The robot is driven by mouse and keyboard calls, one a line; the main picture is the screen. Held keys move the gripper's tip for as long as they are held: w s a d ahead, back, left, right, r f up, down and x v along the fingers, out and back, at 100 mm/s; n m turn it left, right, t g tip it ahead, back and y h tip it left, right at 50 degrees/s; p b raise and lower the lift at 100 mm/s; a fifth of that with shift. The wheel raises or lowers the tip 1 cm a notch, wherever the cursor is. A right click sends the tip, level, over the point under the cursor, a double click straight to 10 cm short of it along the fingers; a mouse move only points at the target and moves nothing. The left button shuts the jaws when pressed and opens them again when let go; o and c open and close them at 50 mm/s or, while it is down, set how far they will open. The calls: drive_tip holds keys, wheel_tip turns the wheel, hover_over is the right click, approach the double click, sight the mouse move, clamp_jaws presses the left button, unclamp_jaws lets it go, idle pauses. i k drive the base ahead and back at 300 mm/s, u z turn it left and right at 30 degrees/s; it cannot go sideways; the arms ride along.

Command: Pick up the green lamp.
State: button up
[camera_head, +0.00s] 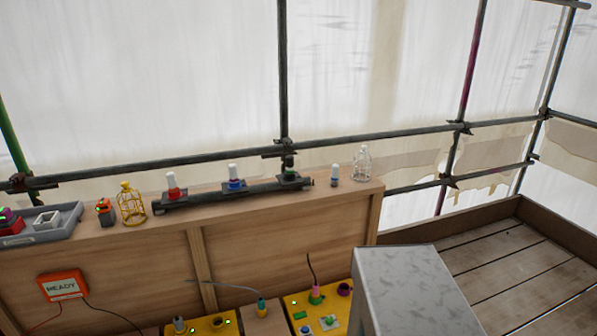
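A small piece with a green band (290,173) stands at the right end of a dark rail on the wooden ledge. It is the likely green lamp, but its upper part looks dark against the scaffold pole behind, and I cannot make out a white bulb on it. A red-based lamp (172,187) and a blue-based lamp (235,180), both with white tops, stand upright on the same rail to its left. My gripper is not in view.
A grey-based white-topped lamp (335,176) and a pale wire cage (362,164) stand right of the rail. A yellow cage (131,204) and a grey tray (67,233) are at left. Yellow boxes (292,304) with plugs and wires sit below. Planks (505,260) at right look clear.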

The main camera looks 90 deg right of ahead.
sight(289, 159)
drive_tip(key=z, duration=0.05)
drive_tip(key=k, duration=1.5)
drive_tip(key=z, duration=0.7)
drive_tip(key=i, duration=1.05)
drive_tip(key=u, duration=0.05)
